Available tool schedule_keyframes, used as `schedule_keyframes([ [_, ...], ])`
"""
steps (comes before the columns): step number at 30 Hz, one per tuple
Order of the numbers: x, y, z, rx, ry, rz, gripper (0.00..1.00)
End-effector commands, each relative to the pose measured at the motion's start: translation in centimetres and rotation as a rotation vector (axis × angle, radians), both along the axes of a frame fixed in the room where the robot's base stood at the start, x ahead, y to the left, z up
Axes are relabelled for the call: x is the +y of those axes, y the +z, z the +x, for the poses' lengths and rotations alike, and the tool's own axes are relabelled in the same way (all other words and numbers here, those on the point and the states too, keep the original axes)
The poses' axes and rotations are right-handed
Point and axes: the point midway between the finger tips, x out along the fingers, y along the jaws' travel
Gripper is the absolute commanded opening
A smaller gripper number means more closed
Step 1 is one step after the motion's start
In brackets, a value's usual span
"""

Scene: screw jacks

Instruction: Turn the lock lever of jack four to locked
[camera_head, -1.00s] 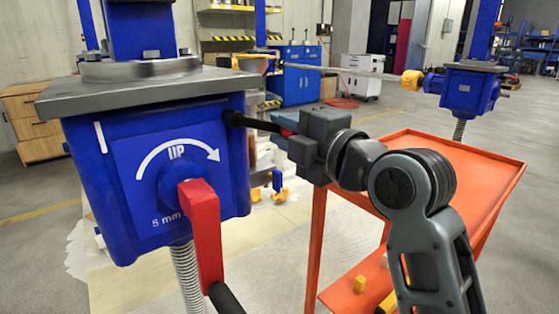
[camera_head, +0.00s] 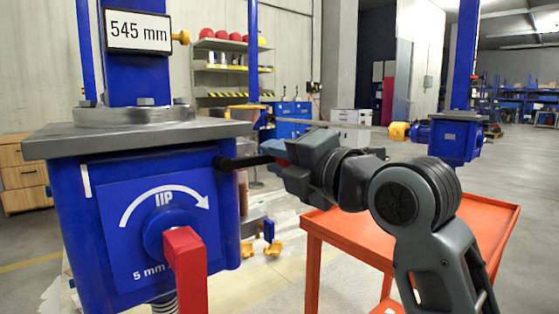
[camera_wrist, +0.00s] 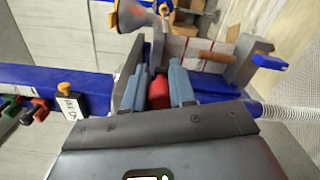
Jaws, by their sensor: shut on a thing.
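The near jack has a blue housing (camera_head: 115,255) with an "UP" arrow and a grey top plate (camera_head: 140,138). No jack number is readable on it. Its black lock lever (camera_head: 243,161) sticks out from the housing's right side, pointing right and nearly level. My gripper (camera_head: 283,160) is at the lever's outer end, right of the housing, and is shut on its red grip. In the wrist view the red grip (camera_wrist: 160,92) sits between my gripper's two grey fingers (camera_wrist: 163,80). The fingers hide part of the grip.
A red crank arm (camera_head: 186,268) hangs on the housing's front. A display reading 545 mm (camera_head: 138,32) is on the column above. An orange table (camera_head: 440,228) stands under and behind my arm. Another blue jack (camera_head: 450,138) is at the right.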

Motion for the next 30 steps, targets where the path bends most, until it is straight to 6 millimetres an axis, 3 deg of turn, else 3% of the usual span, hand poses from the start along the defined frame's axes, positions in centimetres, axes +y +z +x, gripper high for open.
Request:
schedule_keyframes([
  [5, 0.3, -0.2, -0.1, 0.003, 0.005, -0.002, 0.00],
  [6, 0.3, -0.2, -0.1, 0.003, 0.005, -0.002, 0.29],
  [12, 0.1, -0.1, 0.0, 0.002, 0.003, 0.000, 0.48],
  [22, -0.3, -0.1, -0.5, 0.002, 0.001, 0.001, 0.48],
  [30, -2.7, 0.0, -4.0, 0.001, -0.001, 0.003, 0.48],
])
